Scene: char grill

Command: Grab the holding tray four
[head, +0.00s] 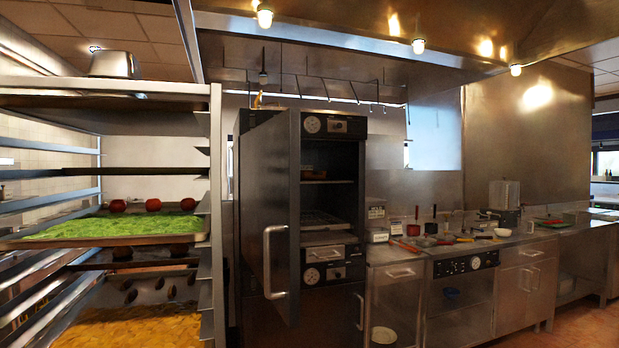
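Neither of my grippers shows in the head view. No label for holding tray four is readable, so I cannot tell which tray it is. A tall dark holding cabinet (335,142) stands in the middle, with its upper door (268,200) swung open toward me. Inside are a shelf with a small brownish item (313,173) and, lower, a flat rack or tray (322,219). The open door hides the cabinet's left part. On the metal rack at left, one tray (110,241) holds green leaves, with several red round items on it.
The metal tray rack (216,200) fills the near left, with yellow food (130,328) low down. Right of the cabinet, a steel counter (400,255) carries utensils, small containers and a white bowl (502,232). Floor (585,325) shows clear at lower right.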

